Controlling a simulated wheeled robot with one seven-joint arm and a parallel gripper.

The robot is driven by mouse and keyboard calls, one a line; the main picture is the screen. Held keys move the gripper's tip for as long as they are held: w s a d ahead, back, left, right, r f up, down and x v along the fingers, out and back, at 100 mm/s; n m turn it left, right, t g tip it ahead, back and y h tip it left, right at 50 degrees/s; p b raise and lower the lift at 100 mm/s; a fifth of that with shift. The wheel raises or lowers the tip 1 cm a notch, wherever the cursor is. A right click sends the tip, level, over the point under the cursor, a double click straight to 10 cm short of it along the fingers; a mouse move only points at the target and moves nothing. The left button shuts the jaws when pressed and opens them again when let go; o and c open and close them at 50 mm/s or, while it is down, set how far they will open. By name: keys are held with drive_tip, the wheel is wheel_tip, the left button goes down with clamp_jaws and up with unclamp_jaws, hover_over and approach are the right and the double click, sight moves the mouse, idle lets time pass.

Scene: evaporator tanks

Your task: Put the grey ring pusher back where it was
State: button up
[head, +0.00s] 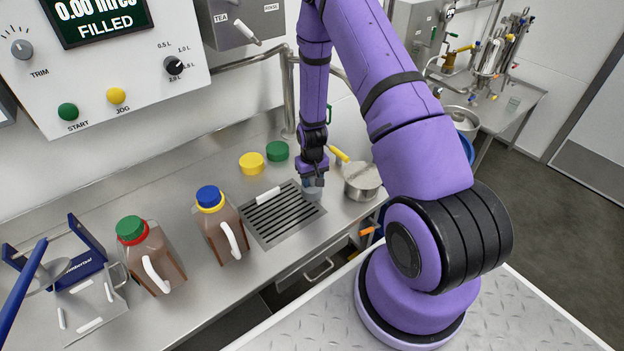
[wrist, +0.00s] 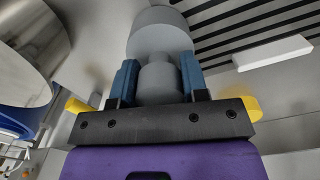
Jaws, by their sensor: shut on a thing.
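The grey ring pusher (wrist: 160,38) is a grey round piece with a wide disc and a narrower neck. My gripper (wrist: 158,80) is shut on its neck, with one blue fingertip on each side. In the head view my gripper (head: 312,180) points down at the right end of the slotted drain grate (head: 270,228). The pusher (head: 314,195) shows small and partly hidden below the fingers. I cannot tell whether it touches the counter.
A steel pot (head: 362,184) with a yellow handle stands close on the right. Green (head: 277,151) and yellow (head: 251,163) caps lie behind. Two brown jugs, blue-capped (head: 222,235) and green-capped (head: 150,260), stand left.

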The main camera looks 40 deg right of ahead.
drive_tip(key=shift+f, duration=0.15)
drive_tip(key=o, duration=1)
drive_tip(key=shift+c, duration=0.2)
wheel_tip(320, 180, up, 12)
drive_tip(key=shift+r, duration=0.2)
drive_tip(key=s+a+r+n+t, duration=0.1)
drive_tip(key=s+a+r, duration=0.25)
drive_tip(key=r, duration=0.95)
drive_tip(key=s+a+r+t, duration=0.2)
drive_tip(key=s+a+r, duration=0.15)
drive_tip(key=r, duration=1.05)
drive_tip(key=s+a+r+t, duration=0.1)
drive_tip(key=s+a+r, duration=0.2)
drive_tip(key=s+r, duration=0.3)
drive_tip(key=s+a+r+n+t, duration=0.1)
drive_tip(key=s+a+r, duration=0.2)
drive_tip(key=s, duration=1)
wheel_tip(320, 180, up, 4)
drive_tip(key=shift+s+f+n, duration=0.1)
drive_tip(key=shift+s+n, duration=0.15)
drive_tip(key=shift+n, duration=0.05)
